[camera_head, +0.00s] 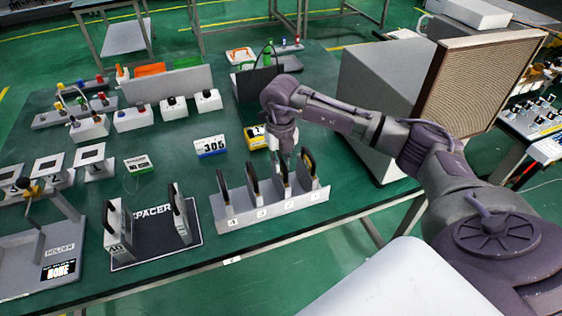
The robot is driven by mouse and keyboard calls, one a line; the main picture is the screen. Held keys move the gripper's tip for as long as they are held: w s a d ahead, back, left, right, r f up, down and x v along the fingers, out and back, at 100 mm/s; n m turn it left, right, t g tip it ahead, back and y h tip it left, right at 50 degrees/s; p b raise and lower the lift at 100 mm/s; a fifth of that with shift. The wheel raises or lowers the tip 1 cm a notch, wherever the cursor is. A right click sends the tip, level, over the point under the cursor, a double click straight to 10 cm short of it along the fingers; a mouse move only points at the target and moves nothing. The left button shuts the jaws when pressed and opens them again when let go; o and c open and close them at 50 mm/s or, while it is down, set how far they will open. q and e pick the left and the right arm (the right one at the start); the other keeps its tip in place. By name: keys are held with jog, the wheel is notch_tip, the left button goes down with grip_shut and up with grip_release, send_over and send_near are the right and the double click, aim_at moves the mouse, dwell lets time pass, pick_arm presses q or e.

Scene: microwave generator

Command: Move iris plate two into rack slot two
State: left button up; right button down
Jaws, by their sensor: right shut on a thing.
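A pale rack (270,208) with numbered slots stands near the table's front edge, its labels running from 4 at left to 1 at right. Several dark-edged upright plates stand along it. My right gripper (286,164) comes down over the rack from above and is shut on the iris plate (283,184) near the slot labelled 2. The fingers and neighbouring plates hide part of it. I cannot tell whether it is fully seated. My left gripper is not in view.
A spacer stand (155,255) with two uprights is left of the rack. A large grey box (378,90) with a tan mesh face stands at right, close to my arm.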

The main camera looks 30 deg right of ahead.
jog(key=shift+f, duration=0.2)
jog(key=c, duration=1.1)
grip_release()
jog(key=shift+c, duration=0.2)
jog(key=shift+r, duration=0.1)
notch_tip(320, 180, up, 12)
